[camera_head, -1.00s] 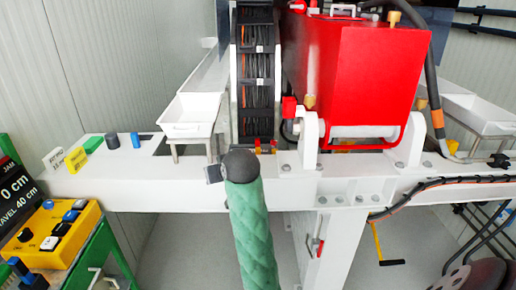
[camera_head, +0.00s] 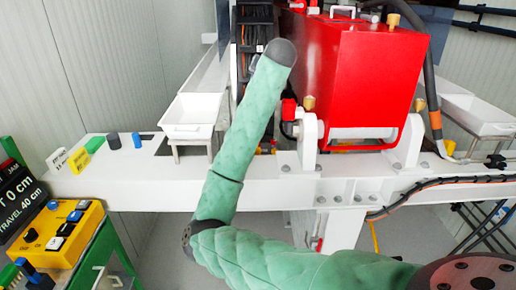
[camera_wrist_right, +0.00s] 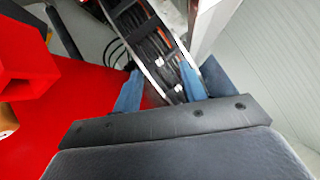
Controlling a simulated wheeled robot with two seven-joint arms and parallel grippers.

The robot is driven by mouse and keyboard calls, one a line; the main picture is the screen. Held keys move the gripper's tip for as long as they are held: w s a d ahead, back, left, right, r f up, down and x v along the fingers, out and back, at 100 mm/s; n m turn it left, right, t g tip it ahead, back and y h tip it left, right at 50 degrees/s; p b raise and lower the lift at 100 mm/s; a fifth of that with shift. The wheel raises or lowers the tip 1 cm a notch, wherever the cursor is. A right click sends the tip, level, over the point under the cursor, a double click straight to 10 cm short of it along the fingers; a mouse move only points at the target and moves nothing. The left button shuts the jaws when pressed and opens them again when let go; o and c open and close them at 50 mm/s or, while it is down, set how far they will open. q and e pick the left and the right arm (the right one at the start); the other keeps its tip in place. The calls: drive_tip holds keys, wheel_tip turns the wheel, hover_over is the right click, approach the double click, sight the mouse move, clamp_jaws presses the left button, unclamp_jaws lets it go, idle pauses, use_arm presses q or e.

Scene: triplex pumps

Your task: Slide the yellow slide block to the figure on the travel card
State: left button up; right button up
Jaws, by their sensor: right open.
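I cannot make out the yellow slide block for certain in either view. A black travel card (camera_head: 20,208) at the left edge of the head view reads "TRAVEL 40 cm", with a line ending in "0 cm" above it. My right gripper (camera_wrist_right: 161,75) is open in the wrist view, its two blue fingers apart. The dark cable chain (camera_wrist_right: 147,45) with its pale side rails shows beyond and between the fingers; I cannot tell whether they touch. In the head view my raised green right arm hides most of the gripper. My left gripper is not in view.
A red pump housing (camera_head: 365,85) stands right of the chain, on a white beam (camera_head: 380,177). A white tray (camera_head: 190,112) stands left of the chain.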

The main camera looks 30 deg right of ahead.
drive_tip(key=w+d+m+g, duration=0.1)
drive_tip(key=w+d, duration=0.1)
drive_tip(key=d, duration=0.1)
drive_tip(key=n+g+y, duration=0.2)
drive_tip(key=g+y, duration=0.1)
drive_tip(key=g, duration=0.6)
hover_over(258, 152)
drive_tip(key=w, duration=0.2)
drive_tip(key=f, duration=1.4)
drive_tip(key=f+p, duration=0.1)
drive_tip(key=f, duration=0.7)
drive_tip(key=shift+d, duration=0.3)
drive_tip(key=shift+s+f+n, duration=0.2)
drive_tip(key=shift+n, duration=0.4)
drive_tip(key=shift+s+n+g, duration=0.3)
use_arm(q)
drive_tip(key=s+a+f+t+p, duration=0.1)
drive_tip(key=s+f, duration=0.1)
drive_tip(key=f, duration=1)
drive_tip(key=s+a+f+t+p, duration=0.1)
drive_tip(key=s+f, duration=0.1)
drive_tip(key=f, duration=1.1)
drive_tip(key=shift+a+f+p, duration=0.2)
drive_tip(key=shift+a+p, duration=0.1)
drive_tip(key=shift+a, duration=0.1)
use_arm(e)
drive_tip(key=shift+f, duration=3.85)
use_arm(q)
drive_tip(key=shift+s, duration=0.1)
